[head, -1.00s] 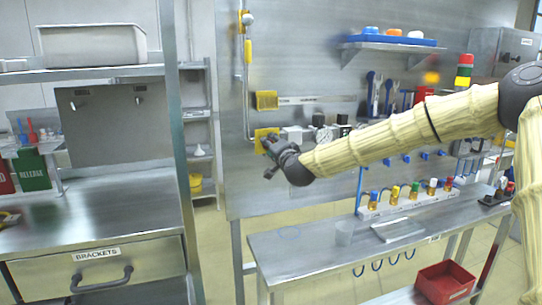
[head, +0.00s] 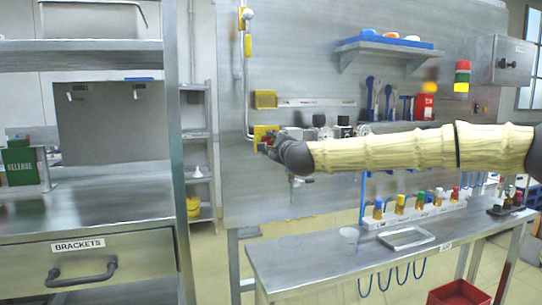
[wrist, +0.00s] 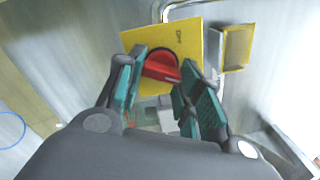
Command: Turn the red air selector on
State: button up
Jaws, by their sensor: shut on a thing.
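The red air selector (wrist: 160,66) is a red knob on a yellow plate (wrist: 190,38), seen in the wrist view. The plate also shows in the head view (head: 262,131) on the steel back panel. My gripper (wrist: 157,78) is at the knob, with its teal-padded fingers on either side of it and shut on it. In the head view, my gripper (head: 268,147) covers the knob and the lower part of the plate. The knob's marking is too small to read.
A yellow holder (wrist: 236,46) is fixed beside the plate. Grey fittings (wrist: 160,112) sit close below the knob. The bench (head: 300,262) below holds a row of coloured-cap bottles and a clear cup (head: 349,240). A shelf post (head: 176,150) stands to the left.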

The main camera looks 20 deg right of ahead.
jog(key=shift+f+m+b, duration=0.2)
jog(key=shift+m+b, duration=1.4)
jog(key=shift+m, duration=0.1)
jog(key=shift+r, duration=0.1)
jog(key=o, duration=1)
jog(key=shift+o, duration=0.2)
jog(key=s, duration=1.2)
jog(key=shift+d, duration=0.2)
